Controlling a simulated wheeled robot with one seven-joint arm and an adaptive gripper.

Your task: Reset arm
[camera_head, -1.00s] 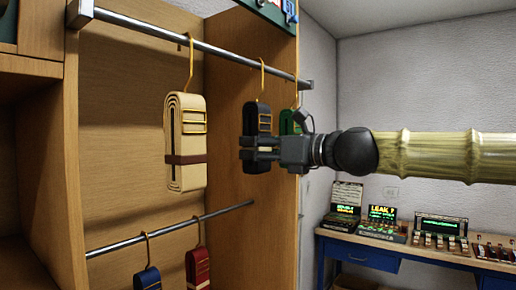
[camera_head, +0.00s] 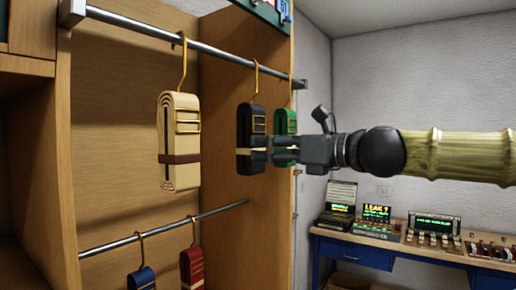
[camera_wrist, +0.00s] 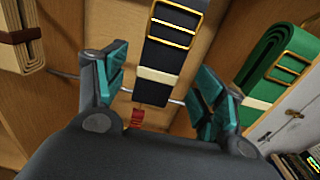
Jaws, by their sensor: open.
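My gripper (camera_head: 262,157) is in front of the hanging items on the upper rail, coming in from the right. In the wrist view my gripper (camera_wrist: 158,90) has its two fingers spread apart, with the black folded strap (camera_wrist: 165,55) showing beyond and between them. The black strap (camera_head: 251,122) hangs from a gold hook in the head view, its lower part partly behind the fingers. Whether the fingers touch it cannot be told. The green strap (camera_head: 285,122) hangs just to its right and also shows in the wrist view (camera_wrist: 275,65).
A cream strap (camera_head: 179,120) hangs to the left on the upper rail (camera_head: 220,58). Blue (camera_head: 142,279) and red (camera_head: 192,268) straps hang on the lower rail (camera_head: 165,228). A bench (camera_head: 350,252) with devices stands at the right. Wooden cabinet walls (camera_head: 222,190) surround the rails.

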